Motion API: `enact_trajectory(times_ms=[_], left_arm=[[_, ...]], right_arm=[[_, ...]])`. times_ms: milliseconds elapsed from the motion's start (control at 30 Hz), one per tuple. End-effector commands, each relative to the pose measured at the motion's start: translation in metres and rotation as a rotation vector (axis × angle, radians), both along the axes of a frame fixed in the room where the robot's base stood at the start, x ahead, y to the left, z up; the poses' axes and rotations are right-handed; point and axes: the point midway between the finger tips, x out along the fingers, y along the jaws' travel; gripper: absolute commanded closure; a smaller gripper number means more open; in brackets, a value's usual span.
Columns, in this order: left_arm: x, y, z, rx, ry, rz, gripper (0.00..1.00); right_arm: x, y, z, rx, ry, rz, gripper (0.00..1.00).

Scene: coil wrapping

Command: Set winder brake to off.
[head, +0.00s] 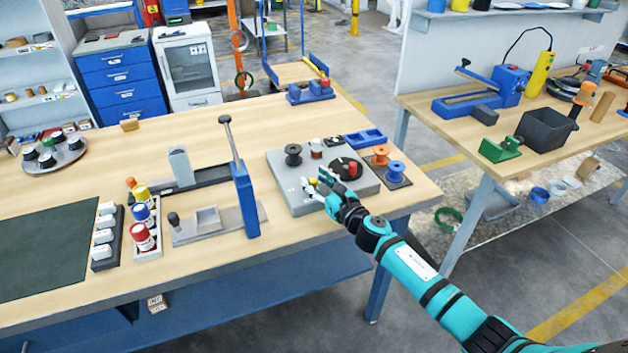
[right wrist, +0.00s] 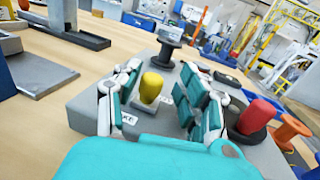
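The winder is a grey box (head: 288,188) on the wooden table, with a black spool (head: 293,155) and a dark disc with a red knob (head: 352,168) on top. In the right wrist view, the brake is a yellow-capped lever (right wrist: 153,86) on the winder's top. A white label (right wrist: 128,118) ending in "KE" is beside it, and a second label is partly hidden. My right gripper (head: 317,184) is over the winder's front part. In the right wrist view it is open (right wrist: 160,78), one finger on each side of the yellow lever, with visible gaps. My left gripper is not in view.
An orange spool (head: 380,155) and a blue spool (head: 395,172) stand right of the winder. A blue tray (head: 365,138) lies behind it. A blue upright with a lever (head: 246,198) stands to its left.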

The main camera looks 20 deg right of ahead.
Motion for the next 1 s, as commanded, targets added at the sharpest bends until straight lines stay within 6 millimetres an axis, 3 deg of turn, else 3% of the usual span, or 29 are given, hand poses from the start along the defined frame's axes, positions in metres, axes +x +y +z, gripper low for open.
enact_trajectory(times_ms=[367,800,1000], left_arm=[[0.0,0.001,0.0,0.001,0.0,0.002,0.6],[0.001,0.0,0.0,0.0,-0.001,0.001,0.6],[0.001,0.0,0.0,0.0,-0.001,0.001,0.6]], right_arm=[[-0.006,-0.001,0.002,0.0,-0.004,0.002,0.54],[-0.089,-0.023,0.0,0.001,0.0,0.0,0.54],[-0.112,-0.03,0.001,0.001,-0.002,0.0,0.54]])
